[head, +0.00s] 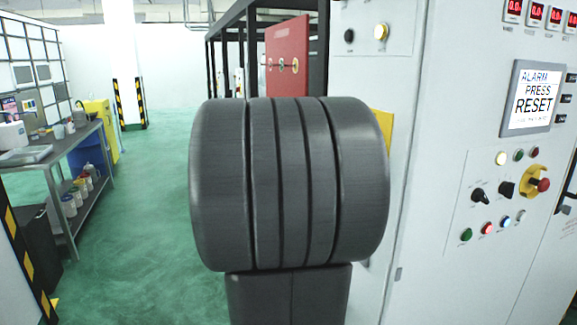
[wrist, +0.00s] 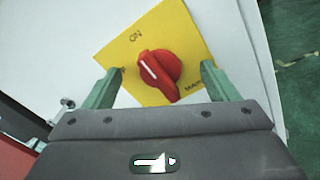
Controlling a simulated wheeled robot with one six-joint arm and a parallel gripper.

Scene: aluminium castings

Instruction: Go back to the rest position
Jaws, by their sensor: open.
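My gripper (wrist: 161,69) is open in the wrist view, its two green fingers apart on either side of a red rotary switch (wrist: 165,68). I cannot tell whether either finger touches it. The switch sits on a yellow plate (wrist: 186,35) marked "ON" at its upper left, with partly hidden lettering at the lower right. A white line shows on the knob. In the head view my own dark arm hides the gripper and the switch; only a yellow edge (head: 386,125) shows beside it on the cabinet.
A grey control cabinet (head: 400,75) stands close at the right, with a screen (head: 538,98) reading "ALARM PRESS RESET" and several buttons. A red panel (head: 288,50) is behind my arm. A workbench (head: 55,148) stands at the left. Green floor (head: 150,230) between is clear.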

